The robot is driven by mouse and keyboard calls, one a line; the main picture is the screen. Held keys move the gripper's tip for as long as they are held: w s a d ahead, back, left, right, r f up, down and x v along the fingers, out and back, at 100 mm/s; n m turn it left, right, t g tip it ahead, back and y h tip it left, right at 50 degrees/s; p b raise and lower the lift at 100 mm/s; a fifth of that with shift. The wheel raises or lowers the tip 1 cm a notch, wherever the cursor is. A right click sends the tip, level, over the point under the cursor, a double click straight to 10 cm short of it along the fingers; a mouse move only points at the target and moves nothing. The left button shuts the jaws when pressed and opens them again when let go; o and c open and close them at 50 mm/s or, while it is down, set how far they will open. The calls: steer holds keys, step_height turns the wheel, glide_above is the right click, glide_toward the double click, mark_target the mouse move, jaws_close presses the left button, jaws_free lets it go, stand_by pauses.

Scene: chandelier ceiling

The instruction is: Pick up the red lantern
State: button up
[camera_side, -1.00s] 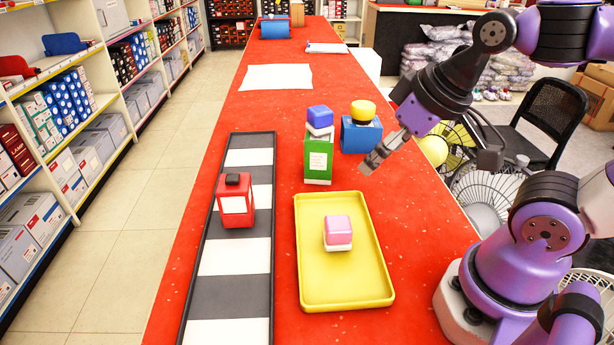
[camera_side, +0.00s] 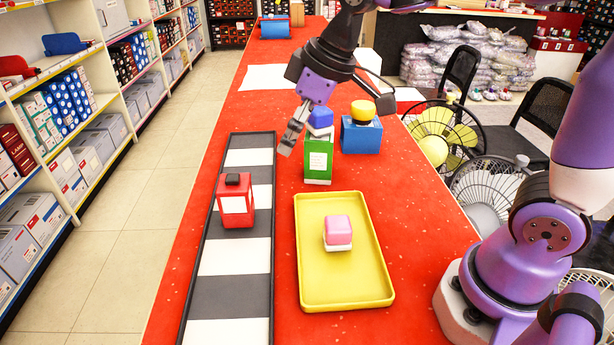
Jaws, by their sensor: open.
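The red lantern (camera_side: 236,203) stands upright on the black-and-white striped tray (camera_side: 236,256) at the left of the counter. It has a white front panel and a small black cap. My gripper (camera_side: 285,150) is open and empty, above and behind the lantern to its right. Its fingers point down and to the left, apart from the lantern. They show just left of the green lantern and the blue-topped one in the picture. The gap between the fingers is hard to see from this side.
A green lantern (camera_side: 318,164) and a blue-topped lantern (camera_side: 320,118) stand right of my gripper. A blue lantern with a yellow top (camera_side: 361,130) is farther right. A yellow tray (camera_side: 345,290) holds a pink-topped block (camera_side: 338,232). Red counter (camera_side: 420,230) is clear at right.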

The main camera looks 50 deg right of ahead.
mark_target(238, 176)
steer(key=w+a+f+n, duration=0.1)
steer(key=w, duration=0.1)
steer(key=w+a+f+n, duration=0.1)
steer(key=w+f, duration=0.1)
steer(key=w, duration=0.1)
steer(key=w+a+f+n+g+y, duration=0.1)
steer(key=w, duration=0.1)
steer(key=shift+w+a+f, duration=0.15)
steer(key=shift+a+f, duration=0.15)
steer(key=shift+n, duration=0.3)
steer(key=x, duration=1)
steer(key=shift+a+f, duration=0.15)
steer(key=shift+f, duration=0.2)
steer(key=c, duration=1.5)
